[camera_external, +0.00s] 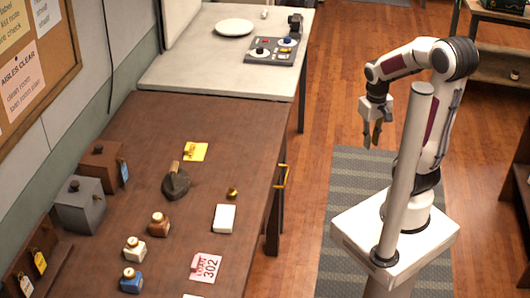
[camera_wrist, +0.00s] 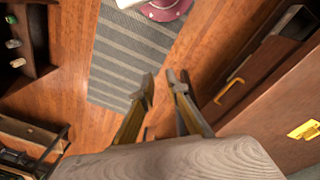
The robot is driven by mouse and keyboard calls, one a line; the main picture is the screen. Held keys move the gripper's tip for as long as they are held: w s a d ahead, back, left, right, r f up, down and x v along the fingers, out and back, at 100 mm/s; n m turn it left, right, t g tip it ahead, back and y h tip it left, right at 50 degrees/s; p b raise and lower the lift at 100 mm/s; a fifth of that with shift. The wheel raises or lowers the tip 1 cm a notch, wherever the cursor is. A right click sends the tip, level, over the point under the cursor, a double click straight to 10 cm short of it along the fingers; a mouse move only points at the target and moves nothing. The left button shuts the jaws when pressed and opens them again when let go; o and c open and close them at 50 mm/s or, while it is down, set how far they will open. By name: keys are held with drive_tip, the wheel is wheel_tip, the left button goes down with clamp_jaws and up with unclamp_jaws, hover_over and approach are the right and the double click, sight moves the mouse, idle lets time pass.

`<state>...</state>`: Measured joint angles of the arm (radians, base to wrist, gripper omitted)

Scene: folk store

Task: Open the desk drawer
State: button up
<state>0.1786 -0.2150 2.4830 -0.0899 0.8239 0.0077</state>
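The brown desk (camera_external: 130,190) fills the left of the external view. A yellow drawer handle (camera_external: 282,176) sticks out from its right side. The handle also shows in the wrist view (camera_wrist: 229,91), right of my fingers, on a brown front. My gripper (camera_external: 372,142) hangs pointing down in the air to the right of the desk, apart from the handle. In the wrist view my two fingers (camera_wrist: 160,82) stand apart with nothing between them, so it is open. How far the drawer stands out is not clear.
Several bottles, boxes, a white block (camera_external: 224,218) and a yellow note (camera_external: 195,151) are on the desktop. A pale table (camera_external: 200,75) adjoins its far end. Floor with a grey striped mat (camera_external: 345,200) lies open between desk and my base.

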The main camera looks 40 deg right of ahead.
drive_tip(key=w+d+f+g, duration=0.1)
drive_tip(key=w+d+f, duration=0.3)
drive_tip(key=f, duration=0.6)
drive_tip(key=m+t+y, duration=0.8)
drive_tip(key=t+y, duration=0.4)
approach(286, 175)
drive_tip(key=x, duration=0.2)
drive_tip(key=shift+w+a+f, duration=0.1)
drive_tip(key=shift+f, duration=0.05)
drive_tip(key=shift+a, duration=0.1)
idle(0.4)
drive_tip(key=shift+x, duration=3.85)
